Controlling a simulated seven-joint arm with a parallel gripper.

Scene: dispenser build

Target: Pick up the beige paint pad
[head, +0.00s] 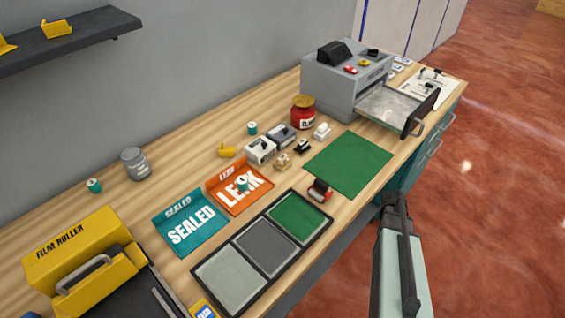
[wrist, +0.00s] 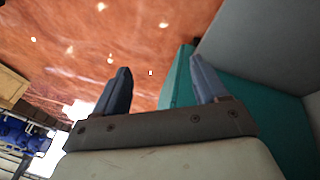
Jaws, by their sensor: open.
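A small beige block-like piece (head: 283,161), which looks like the beige paint pad, sits on the wooden workbench (head: 170,250) in the head view. It lies left of the green mat, just in front of the grey-and-white boxes. My gripper (wrist: 160,72) is open and empty in the wrist view, its two dark fingers apart over the red floor and the bench's teal side. The pad is not in the wrist view. In the head view my arm is beside the bench's front edge, well away from the pad.
Near the pad are a black piece (head: 302,147), a white piece (head: 322,131), a red-and-black piece (head: 320,191) and a red jar (head: 303,112). The green mat (head: 350,165) is bare.

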